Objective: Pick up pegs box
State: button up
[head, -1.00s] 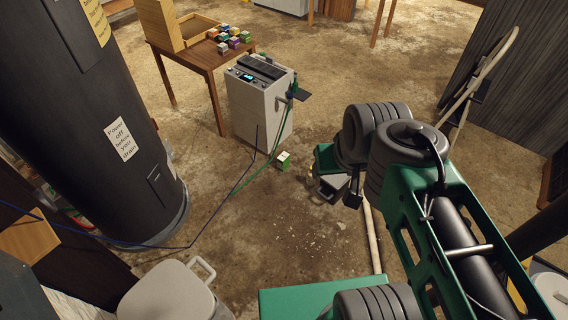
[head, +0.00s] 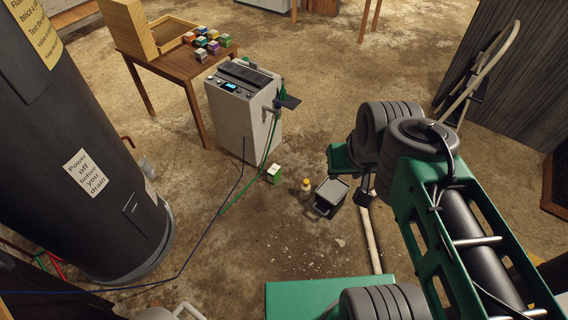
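Several small coloured boxes (head: 208,40) stand in a cluster on the wooden table at the upper left. One more small box, white and green (head: 274,174), sits alone on the floor in front of the grey cabinet. No label is readable, so I cannot tell which is the pegs box. My green and black arm fills the right side. The dark end that seems to be my gripper (head: 366,190) is above the floor, right of the lone box and apart from it. Its fingers are not clear, and I see nothing held in it.
A grey cabinet (head: 240,122) has hoses running across the floor. A wooden table (head: 188,75) stands behind it. A black tank (head: 75,130) blocks the left. A ladder leans at right.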

aim_at(275, 173)
jog(key=u, duration=0.1)
jog(key=i, duration=1)
jog(key=u, duration=1.2)
jog(key=i, duration=0.8)
jog(key=u, duration=0.75)
